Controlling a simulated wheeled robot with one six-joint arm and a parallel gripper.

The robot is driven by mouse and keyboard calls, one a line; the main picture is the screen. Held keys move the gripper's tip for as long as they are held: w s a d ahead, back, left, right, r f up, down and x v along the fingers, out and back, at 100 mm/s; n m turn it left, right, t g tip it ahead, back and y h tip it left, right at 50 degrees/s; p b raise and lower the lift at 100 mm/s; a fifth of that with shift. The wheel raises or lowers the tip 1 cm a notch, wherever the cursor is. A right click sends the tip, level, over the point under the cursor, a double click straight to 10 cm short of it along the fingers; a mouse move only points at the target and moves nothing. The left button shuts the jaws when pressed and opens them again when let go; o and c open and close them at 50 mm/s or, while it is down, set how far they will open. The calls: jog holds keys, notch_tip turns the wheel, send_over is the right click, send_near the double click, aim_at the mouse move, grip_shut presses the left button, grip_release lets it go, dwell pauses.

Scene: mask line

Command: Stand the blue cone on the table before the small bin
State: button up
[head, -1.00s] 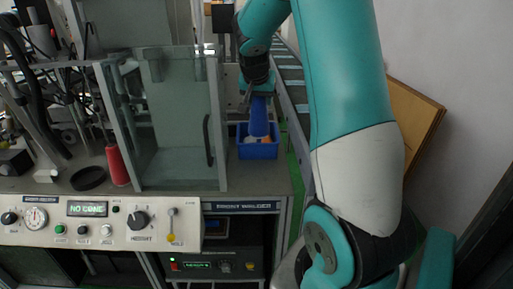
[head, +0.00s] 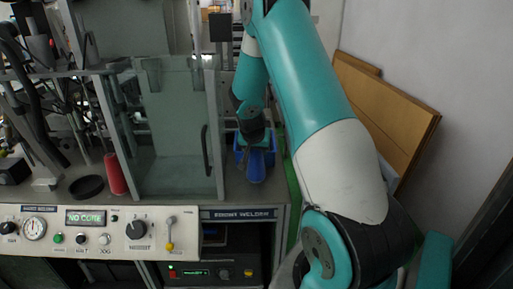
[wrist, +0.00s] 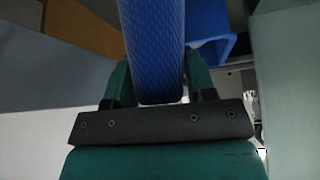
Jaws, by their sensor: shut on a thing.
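The blue cone (head: 256,167) is held in my gripper (head: 255,143) in the head view, low in front of the small blue bin (head: 239,152). My arm, gripper and the cone hide most of the bin. In the wrist view the cone (wrist: 153,48) has a ribbed surface and sits between the two green fingers (wrist: 160,82), which are shut on it. A blue bin wall (wrist: 212,22) shows behind it there. I cannot tell whether the cone touches the table (head: 233,190).
A glass enclosure (head: 172,130) with a dark handle stands left of the cone. A red cone (head: 116,174) and a black ring (head: 87,187) are further left. The control panel (head: 100,232) runs along the front. Wooden boards (head: 385,115) lean at the right wall.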

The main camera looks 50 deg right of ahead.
jog(key=o, duration=1.3)
jog(key=b+v, duration=0.1)
jog(key=v, duration=1.1)
